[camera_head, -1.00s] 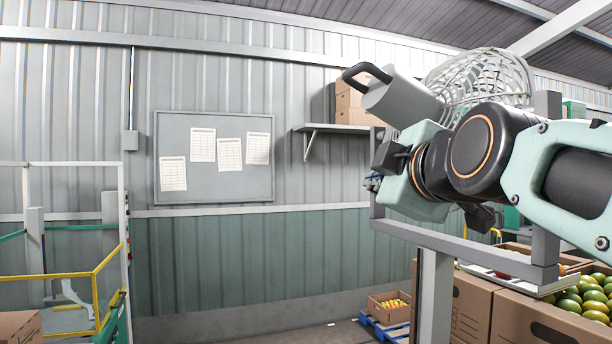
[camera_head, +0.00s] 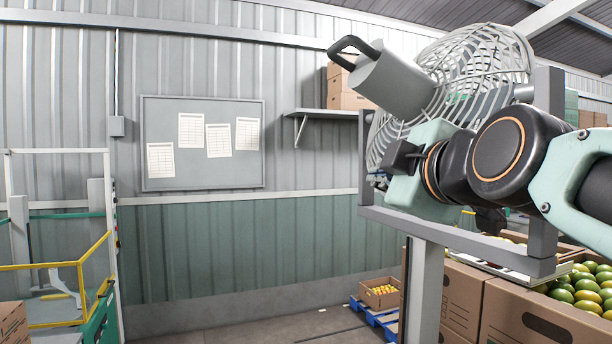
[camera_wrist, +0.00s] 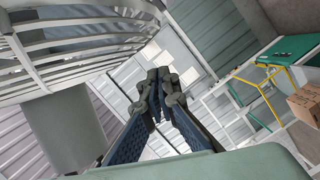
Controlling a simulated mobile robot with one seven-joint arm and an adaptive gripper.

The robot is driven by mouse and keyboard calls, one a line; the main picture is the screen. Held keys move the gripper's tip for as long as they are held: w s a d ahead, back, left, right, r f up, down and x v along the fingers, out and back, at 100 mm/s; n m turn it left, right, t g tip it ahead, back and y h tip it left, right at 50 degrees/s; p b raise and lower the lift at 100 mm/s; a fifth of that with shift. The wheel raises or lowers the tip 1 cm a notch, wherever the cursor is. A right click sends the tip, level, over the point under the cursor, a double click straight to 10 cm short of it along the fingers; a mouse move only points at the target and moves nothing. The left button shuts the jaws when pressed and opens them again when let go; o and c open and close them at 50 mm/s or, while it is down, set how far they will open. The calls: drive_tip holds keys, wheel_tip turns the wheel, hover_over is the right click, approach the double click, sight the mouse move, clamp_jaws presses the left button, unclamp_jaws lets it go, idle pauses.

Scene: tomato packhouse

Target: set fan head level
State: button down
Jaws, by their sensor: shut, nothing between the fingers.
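The fan head has a pale wire cage (camera_head: 492,52) and a grey motor housing (camera_head: 393,82) with a black handle (camera_head: 352,46). It is tilted, with the housing's handle end raised to the upper left. It hangs in a grey frame on a post (camera_head: 426,290). My gripper (camera_head: 385,165) is in front of the cage's lower left, below the housing; my wrist hides part of the cage. In the wrist view my gripper (camera_wrist: 157,90) is shut and empty. The cage (camera_wrist: 85,40) and housing (camera_wrist: 66,130) lie left of the fingers; contact cannot be told.
Cartons of green and yellow fruit (camera_head: 590,285) stand at the lower right. A small fruit box (camera_head: 380,293) sits on a blue pallet behind the post. A noticeboard (camera_head: 202,142) and a shelf (camera_head: 325,114) are on the wall. A yellow rail (camera_head: 60,265) stands left; the middle is open.

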drive_tip(key=shift+f, duration=0.15)
drive_tip(key=d+f+n+b, duration=0.1)
drive_tip(key=b, duration=0.2)
drive_tip(key=d+f+b, duration=0.1)
drive_tip(key=b, duration=0.2)
drive_tip(key=shift+w+f+n+b, duration=0.2)
drive_tip(key=shift+w+n+b, duration=0.15)
drive_tip(key=shift+n, duration=0.05)
drive_tip(key=b, duration=0.1)
drive_tip(key=d+n+b, duration=0.1)
drive_tip(key=b, duration=0.1)
drive_tip(key=shift+w+d+f+t, duration=0.15)
drive_tip(key=shift+w+f+t, duration=0.05)
drive_tip(key=shift+f+t, duration=0.2)
drive_tip(key=shift+w+d+n+b, duration=0.15)
drive_tip(key=shift+d+n+b, duration=0.15)
drive_tip(key=shift+d+b, duration=0.15)
drive_tip(key=shift+a, duration=0.1)
